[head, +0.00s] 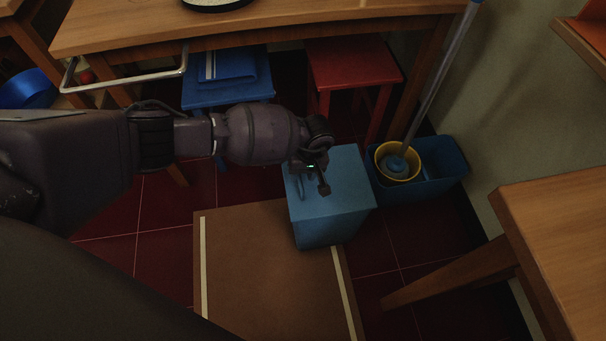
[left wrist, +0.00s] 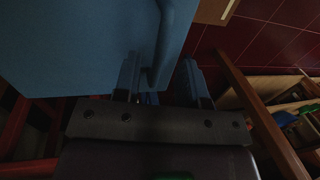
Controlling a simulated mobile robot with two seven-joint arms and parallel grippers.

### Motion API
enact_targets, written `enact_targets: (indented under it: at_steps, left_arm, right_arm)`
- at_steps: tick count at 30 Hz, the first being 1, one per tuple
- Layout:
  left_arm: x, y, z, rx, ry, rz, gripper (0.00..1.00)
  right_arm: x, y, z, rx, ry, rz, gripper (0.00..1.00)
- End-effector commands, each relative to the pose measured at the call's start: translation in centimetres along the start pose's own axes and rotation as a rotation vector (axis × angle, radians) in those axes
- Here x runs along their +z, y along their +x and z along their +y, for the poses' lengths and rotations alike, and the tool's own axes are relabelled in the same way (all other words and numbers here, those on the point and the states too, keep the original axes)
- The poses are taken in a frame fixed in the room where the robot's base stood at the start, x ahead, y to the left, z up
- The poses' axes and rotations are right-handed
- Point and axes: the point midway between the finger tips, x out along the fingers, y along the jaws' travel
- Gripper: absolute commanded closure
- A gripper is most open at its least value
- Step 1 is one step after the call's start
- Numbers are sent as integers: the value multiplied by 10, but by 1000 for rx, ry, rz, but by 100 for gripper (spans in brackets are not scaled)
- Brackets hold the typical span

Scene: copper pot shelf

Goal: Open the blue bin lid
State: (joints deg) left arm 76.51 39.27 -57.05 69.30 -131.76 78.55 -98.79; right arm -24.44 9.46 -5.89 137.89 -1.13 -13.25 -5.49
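The blue bin (head: 335,222) stands on the floor, partly over a brown mat, with its lid (head: 350,178) down and flat. My left gripper (head: 319,181) is at the lid's left side, low over its edge. In the left wrist view the bin (left wrist: 70,40) fills the upper left. A curved blue bar or lid edge (left wrist: 163,45) reaches down between the two fingers of my left gripper (left wrist: 160,68). The fingers are apart, with a gap on the right of the bar; contact on the left is unclear. My right gripper is not in view.
A blue mop bucket (head: 446,170) with a yellow wringer (head: 397,162) stands right of the bin. A red stool (head: 352,62) and a blue stool (head: 228,92) are behind, under a wooden table (head: 270,28). A wooden table (head: 560,235) is at right. The brown mat (head: 265,285) is clear.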

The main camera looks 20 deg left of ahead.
Motion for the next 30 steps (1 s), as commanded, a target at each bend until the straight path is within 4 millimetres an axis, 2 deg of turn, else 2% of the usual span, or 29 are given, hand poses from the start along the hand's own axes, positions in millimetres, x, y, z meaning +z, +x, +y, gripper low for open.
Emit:
enact_targets:
  at_steps: [1,4,15,23,30]
  left_arm:
    - [2,9,0,-3,0,-5,62]
    - [1,14,0,-1,0,-2,62]
    - [-1,15,0,2,0,1,62]
    - [0,15,0,1,0,1,100]
    - [0,15,0,1,0,1,100]
  right_arm:
    - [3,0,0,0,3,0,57]
    - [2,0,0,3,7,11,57]
    - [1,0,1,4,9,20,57]
    - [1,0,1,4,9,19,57]
    - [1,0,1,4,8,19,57]
